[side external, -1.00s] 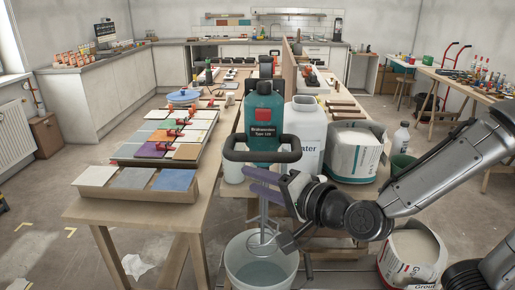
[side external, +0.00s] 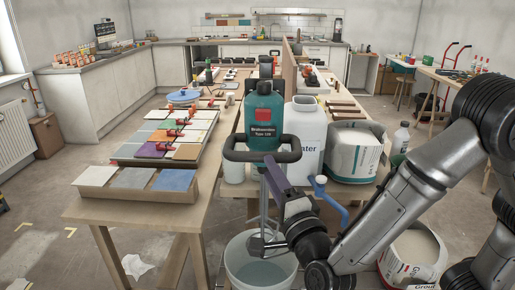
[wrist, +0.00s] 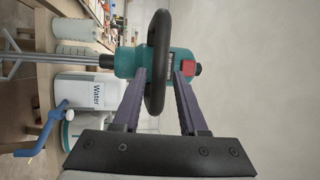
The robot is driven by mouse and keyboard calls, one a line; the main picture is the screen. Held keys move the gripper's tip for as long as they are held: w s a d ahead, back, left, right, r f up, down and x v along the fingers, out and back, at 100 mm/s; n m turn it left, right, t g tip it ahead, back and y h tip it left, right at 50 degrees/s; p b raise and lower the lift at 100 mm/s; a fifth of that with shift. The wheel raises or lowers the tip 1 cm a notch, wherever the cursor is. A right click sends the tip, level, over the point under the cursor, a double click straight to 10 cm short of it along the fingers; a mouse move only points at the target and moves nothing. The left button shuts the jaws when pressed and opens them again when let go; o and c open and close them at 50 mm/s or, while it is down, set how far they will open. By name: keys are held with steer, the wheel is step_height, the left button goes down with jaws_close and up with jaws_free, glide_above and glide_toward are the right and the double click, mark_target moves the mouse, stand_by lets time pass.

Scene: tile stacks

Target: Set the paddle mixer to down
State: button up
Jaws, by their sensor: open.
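The paddle mixer (side external: 263,120) is a teal machine with a red patch and a black loop handle (side external: 262,150). It stands upright above a white bucket (side external: 240,268), its metal shaft reaching down into the bucket. My gripper (side external: 270,170) has purple fingers that point up towards the handle from below in the side view. In the wrist view the mixer (wrist: 126,61) lies sideways. There the open fingers of my gripper (wrist: 160,72) stand on either side of the black loop handle (wrist: 158,95). I cannot tell whether a finger touches it.
A white water container (side external: 305,135) with a blue tap (side external: 320,181) stands just right of the mixer. An opened bag (side external: 355,150) is beyond it. A tile tray (side external: 110,190) lies on the table at left. A grout bucket (side external: 420,260) is at lower right.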

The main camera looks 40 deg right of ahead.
mark_target(258, 149)
steer(key=x, duration=0.8)
steer(key=shift+w+d+r, duration=0.1)
steer(key=shift+w+d, duration=0.05)
steer(key=shift+w, duration=0.15)
steer(key=shift+c, duration=0.2)
jaws_close()
stand_by(0.9)
